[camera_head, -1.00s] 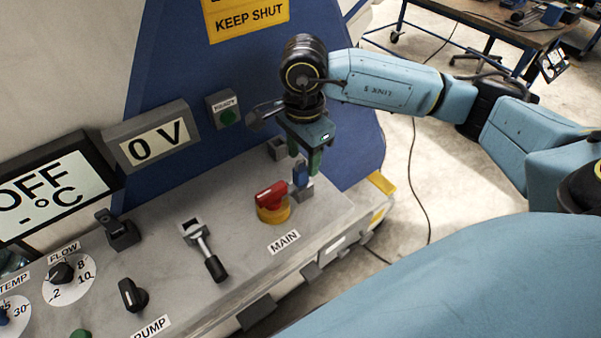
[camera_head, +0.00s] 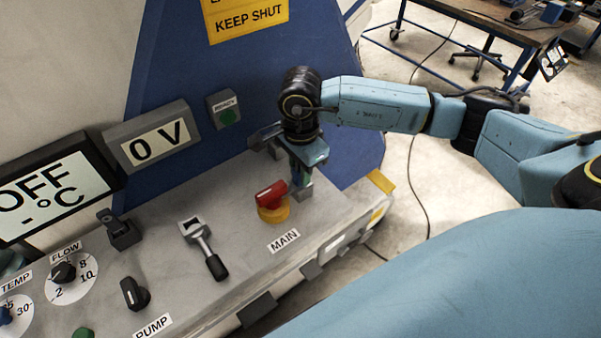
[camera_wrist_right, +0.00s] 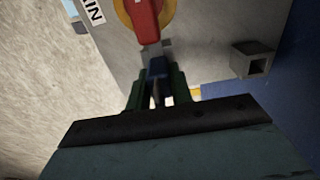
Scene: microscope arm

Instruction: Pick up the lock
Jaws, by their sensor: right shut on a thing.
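The lock (camera_wrist_right: 157,68) is a small blue block, seen in the right wrist view between the green fingers of my right gripper (camera_wrist_right: 156,90). The fingers are shut on it. It sits at a grey holder just beside the red and yellow MAIN switch. In the head view my right gripper (camera_head: 301,178) points down at the panel's right end, behind the red switch handle (camera_head: 271,195), and hides most of the lock. I cannot tell whether the lock is clear of the holder. My left gripper is not in view.
The grey control panel (camera_head: 240,235) carries a lever (camera_head: 205,248), knobs and displays. The red handle also shows close to the fingers in the wrist view (camera_wrist_right: 147,18). A hollow grey square socket (camera_wrist_right: 252,60) stands beside the lock. A blue wall rises behind.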

